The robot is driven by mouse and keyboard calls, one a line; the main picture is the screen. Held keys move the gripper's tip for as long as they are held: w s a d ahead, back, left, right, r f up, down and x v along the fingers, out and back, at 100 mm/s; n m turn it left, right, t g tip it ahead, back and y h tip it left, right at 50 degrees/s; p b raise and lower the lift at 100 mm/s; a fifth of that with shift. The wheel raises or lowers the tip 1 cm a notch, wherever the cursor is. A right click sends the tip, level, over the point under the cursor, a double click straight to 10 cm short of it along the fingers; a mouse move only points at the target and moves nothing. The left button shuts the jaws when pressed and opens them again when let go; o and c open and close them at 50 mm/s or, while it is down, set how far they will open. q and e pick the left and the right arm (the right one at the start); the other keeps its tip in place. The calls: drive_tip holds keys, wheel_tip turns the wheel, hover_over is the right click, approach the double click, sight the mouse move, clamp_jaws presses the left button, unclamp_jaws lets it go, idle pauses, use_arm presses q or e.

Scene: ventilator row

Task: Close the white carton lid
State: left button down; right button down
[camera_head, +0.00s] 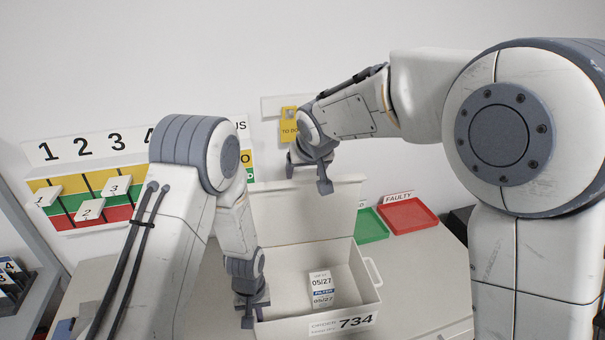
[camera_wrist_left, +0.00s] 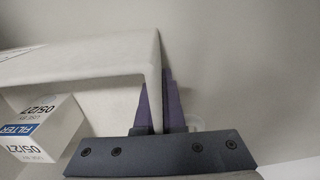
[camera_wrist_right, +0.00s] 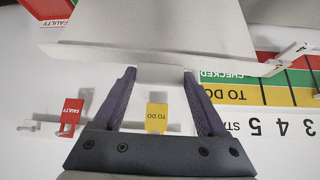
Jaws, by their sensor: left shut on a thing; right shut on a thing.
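The white carton (camera_head: 283,268) stands open on the counter, with a label reading 734 on its front. Its lid (camera_head: 305,215) stands up at the back, and its edge shows in the right wrist view (camera_wrist_right: 150,48). A small white filter box (camera_head: 321,289) is inside the carton; it also shows in the left wrist view (camera_wrist_left: 36,130). My left gripper (camera_head: 252,312) is shut on the carton's wall at the front left corner (camera_wrist_left: 158,105). My right gripper (camera_head: 309,178) is at the lid's top edge, its fingers on either side of a lid tab (camera_wrist_right: 165,72).
A green tray (camera_head: 371,226) and a red FAULTY tray (camera_head: 408,215) lie behind and right of the carton. A numbered status board (camera_head: 90,200) is on the wall at left. A yellow TO DO tag (camera_head: 289,122) hangs behind my right gripper. A carton side handle (camera_head: 373,272) sticks out right.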

drive_tip(key=s+d+f, duration=0.1)
drive_tip(key=s+f, duration=0.1)
drive_tip(key=s, duration=0.6)
drive_tip(key=shift+s+d+f, duration=0.35)
drive_tip(key=shift+d+f, duration=0.05)
unclamp_jaws()
drive_tip(key=shift+f, duration=0.1)
drive_tip(key=shift+w, duration=0.1)
drive_tip(key=shift+r, duration=0.2)
drive_tip(key=v, duration=1.2)
drive_tip(key=shift+a, duration=0.1)
